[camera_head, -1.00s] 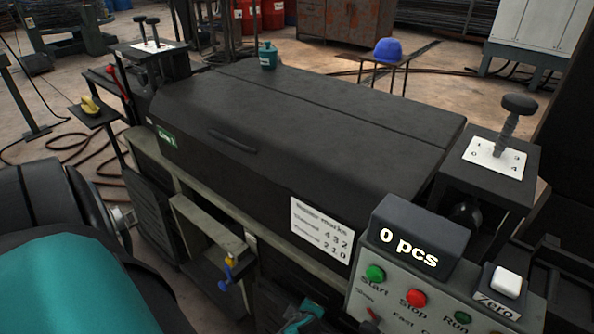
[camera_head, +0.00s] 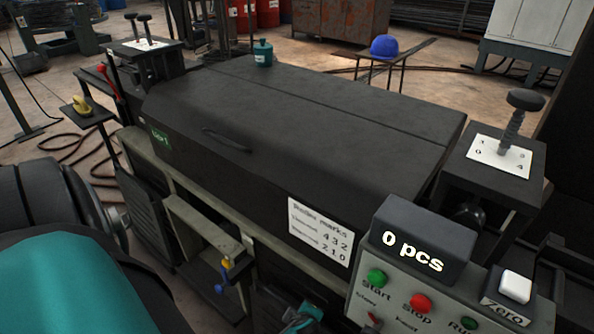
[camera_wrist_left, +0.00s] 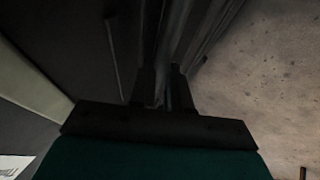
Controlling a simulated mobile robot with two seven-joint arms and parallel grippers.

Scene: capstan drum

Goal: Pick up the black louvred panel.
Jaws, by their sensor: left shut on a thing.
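In the left wrist view my left gripper (camera_wrist_left: 166,90) has its dark fingers closed around a thin, dark, slatted edge, which looks like the black louvred panel (camera_wrist_left: 190,32). The panel runs away from the fingers towards the top of that view, and much of it is lost in shadow. In the head view a dark louvred panel (camera_head: 150,222) stands upright at the lower left of the machine front. I cannot tell whether it is the same one. A teal-and-black part of my arm shows at the bottom of the head view, its fingers hidden.
The machine's large black cover (camera_head: 300,120) fills the middle. A yellow-and-blue handle (camera_head: 224,270) hangs on the front. Bare floor (camera_wrist_left: 260,80) lies right in the wrist view.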

